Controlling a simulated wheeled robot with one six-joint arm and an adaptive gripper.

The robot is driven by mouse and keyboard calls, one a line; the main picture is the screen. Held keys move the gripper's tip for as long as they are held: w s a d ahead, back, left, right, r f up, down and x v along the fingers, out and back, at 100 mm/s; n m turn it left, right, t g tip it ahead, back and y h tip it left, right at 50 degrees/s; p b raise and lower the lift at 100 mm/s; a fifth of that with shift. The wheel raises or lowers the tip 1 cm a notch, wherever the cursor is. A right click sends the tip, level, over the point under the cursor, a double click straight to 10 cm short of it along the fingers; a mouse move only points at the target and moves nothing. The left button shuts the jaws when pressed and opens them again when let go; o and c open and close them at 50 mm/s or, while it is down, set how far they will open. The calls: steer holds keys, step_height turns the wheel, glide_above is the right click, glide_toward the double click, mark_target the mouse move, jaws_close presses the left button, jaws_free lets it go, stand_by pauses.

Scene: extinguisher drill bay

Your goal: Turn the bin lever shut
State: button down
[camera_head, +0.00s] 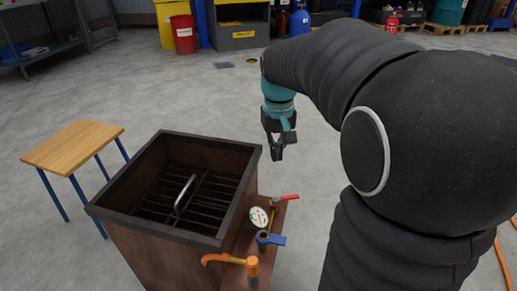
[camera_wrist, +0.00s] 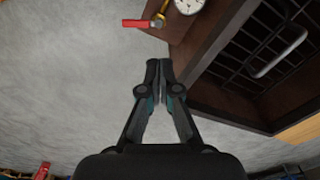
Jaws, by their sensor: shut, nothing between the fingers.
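The brown open-topped bin (camera_head: 240,160) has a dark grate and a metal handle inside. A side ledge (camera_head: 232,262) carries three levers: a red lever (camera_head: 290,197), a blue lever (camera_head: 277,240) and an orange lever (camera_head: 215,258). The frames do not show which one is the bin lever. My gripper (camera_head: 278,157) points down, shut and empty, beyond the bin's far right corner, apart from the levers. In the wrist view, my gripper (camera_wrist: 160,66) is beside the bin wall (camera_wrist: 215,62), with the red lever (camera_wrist: 137,23) ahead of the fingertips.
A round white gauge (camera_head: 259,217) sits between the red and blue levers. A small wooden table (camera_head: 75,145) with blue legs stands left of the bin. Bins, a cabinet and cylinders line the back.

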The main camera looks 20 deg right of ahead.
mark_target(293, 195)
steer(key=w+d+f+g, duration=0.3)
steer(key=w+d+f, duration=0.4)
steer(key=w, duration=0.2)
steer(key=s+f+b, duration=0.1)
steer(key=s+f, duration=0.5)
steer(key=f, duration=0.3)
steer(key=shift+s+a+f+m+y+b, duration=0.2)
steer(key=shift+a+f+m+y+b, duration=0.1)
steer(key=shift+f+m+y+b, duration=0.1)
steer(key=s+m+p, duration=0.1)
steer(key=m, duration=0.1)
steer(key=s+m+p, duration=0.1)
steer(key=p, duration=0.1)
steer(key=shift+d+r+m+y, duration=0.15)
steer(key=shift+r+m+y, duration=0.05)
steer(key=shift+m+y, duration=0.2)
steer(key=shift+s+f+m, duration=0.2)
steer(key=shift+s+m, duration=0.05)
steer(key=shift+m, duration=0.35)
steer(key=shift+w, duration=0.1)
